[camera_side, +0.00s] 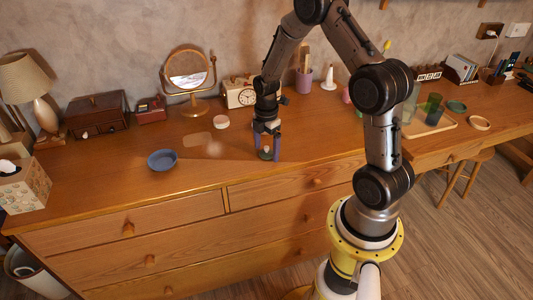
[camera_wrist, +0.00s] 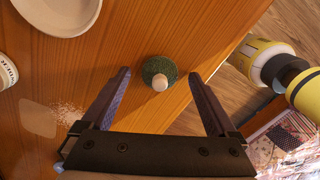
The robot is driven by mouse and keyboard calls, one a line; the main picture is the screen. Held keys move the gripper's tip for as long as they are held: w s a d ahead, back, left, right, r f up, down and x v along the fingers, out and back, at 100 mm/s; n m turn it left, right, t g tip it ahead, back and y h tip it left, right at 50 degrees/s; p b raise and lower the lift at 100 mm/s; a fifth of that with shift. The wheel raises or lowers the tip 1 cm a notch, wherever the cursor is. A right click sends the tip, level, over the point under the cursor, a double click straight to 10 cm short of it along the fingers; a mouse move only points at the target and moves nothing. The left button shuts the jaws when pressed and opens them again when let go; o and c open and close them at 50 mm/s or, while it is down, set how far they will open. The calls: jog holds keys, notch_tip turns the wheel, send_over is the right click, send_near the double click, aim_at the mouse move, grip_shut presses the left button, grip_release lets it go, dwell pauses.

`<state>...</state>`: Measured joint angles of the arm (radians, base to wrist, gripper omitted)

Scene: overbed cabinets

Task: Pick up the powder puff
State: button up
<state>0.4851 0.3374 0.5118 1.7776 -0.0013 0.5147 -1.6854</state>
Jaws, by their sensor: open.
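The powder puff (camera_side: 265,154) looks like a small dark green round pad with a pale knob on top. It rests on the wooden dresser top near the front edge. In the wrist view the green puff (camera_wrist: 154,66) lies just beyond and between my two finger tips, with its knob (camera_wrist: 160,83) toward me. My gripper (camera_side: 266,157) points down over it, one finger on each side. The fingers of my gripper (camera_wrist: 160,75) are open, with a gap visible on both sides of the puff. Nothing is held.
A blue bowl (camera_side: 162,160) and a small pale round tin (camera_side: 221,122) stand to the left. White powder (camera_side: 213,148) is spread on the wood between. The dresser's front edge is close.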

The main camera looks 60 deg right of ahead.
aim_at(267, 147)
jog(key=c, duration=1.4)
jog(key=shift+r, duration=0.15)
jog(key=shift+r, duration=0.55)
notch_tip(267, 147, up, 2)
jog(key=shift+s+r, duration=0.1)
jog(key=shift+r, duration=0.05)
jog(key=s+a+r, duration=0.6)
jog(key=s+r, duration=0.3)
jog(key=s, duration=0.3)
jog(key=shift+a+r, duration=0.2)
jog(key=shift+a, duration=0.05)
jog(key=shift+s, duration=0.1)
